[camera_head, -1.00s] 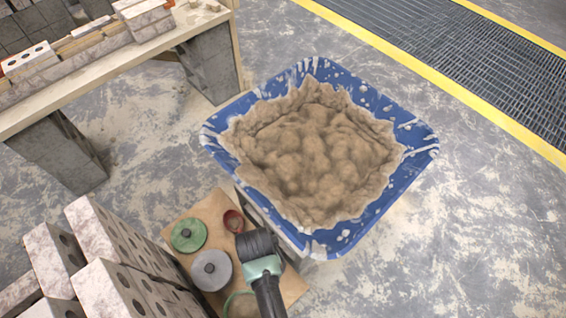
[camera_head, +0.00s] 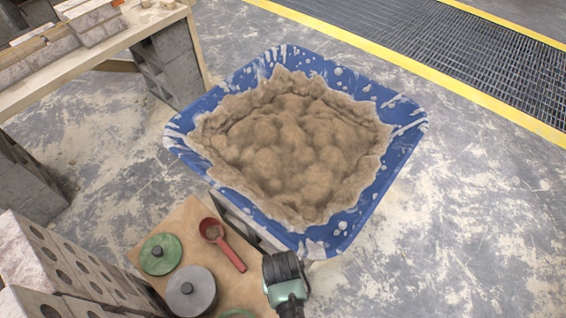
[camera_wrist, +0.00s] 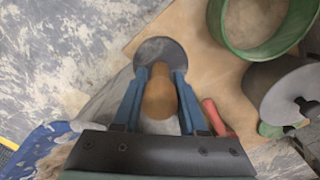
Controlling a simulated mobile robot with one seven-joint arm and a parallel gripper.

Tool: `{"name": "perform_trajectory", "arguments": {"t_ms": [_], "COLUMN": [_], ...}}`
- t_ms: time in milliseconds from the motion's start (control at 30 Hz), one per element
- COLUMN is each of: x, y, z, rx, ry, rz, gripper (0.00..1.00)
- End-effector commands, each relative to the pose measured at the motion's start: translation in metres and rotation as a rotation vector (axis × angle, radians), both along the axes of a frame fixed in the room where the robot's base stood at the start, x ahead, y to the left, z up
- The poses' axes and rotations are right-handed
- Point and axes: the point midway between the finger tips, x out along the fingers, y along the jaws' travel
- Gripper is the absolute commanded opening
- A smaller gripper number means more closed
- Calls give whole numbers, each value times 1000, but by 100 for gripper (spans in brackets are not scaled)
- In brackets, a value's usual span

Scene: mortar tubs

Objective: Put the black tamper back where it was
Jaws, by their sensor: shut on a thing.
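My gripper (camera_wrist: 161,76) has its two blue fingers shut around the brown handle of the black tamper (camera_wrist: 160,54). The tamper's dark round disc shows beyond the fingertips in the wrist view, over the edge of the tan board (camera_wrist: 192,58). I cannot tell its height above the board or floor. In the head view my gripper (camera_head: 285,284) is at the board's right side (camera_head: 188,216), below the blue tub; its fingers and the tamper are hidden there. A green disc tool (camera_head: 160,254) and a grey disc tool (camera_head: 191,291) sit on the board's left part.
A red scoop (camera_head: 225,245) lies on the board near the blue tub (camera_head: 408,128) full of brown mortar. A green ring (camera_wrist: 225,28) stands near the grey disc. Stacked bricks (camera_head: 55,262) border the board on the left. Floor on the right is clear.

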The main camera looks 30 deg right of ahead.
Motion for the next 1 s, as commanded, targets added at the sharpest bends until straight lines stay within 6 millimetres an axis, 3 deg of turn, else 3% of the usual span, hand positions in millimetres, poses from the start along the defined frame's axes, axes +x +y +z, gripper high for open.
{"name": "perform_trajectory", "arguments": {"t_ms": [300,700,733,867,1000], "x": [0,1,0,0,0], "y": [0,0,0,0,0], "z": [-38,-43,-43,-42,-42], "rx": [0,0,0,0,0], "ry": [0,-1,0,0,0], "rz": [1,1,1,1,1], "gripper": [0,0,46,70,71]}}
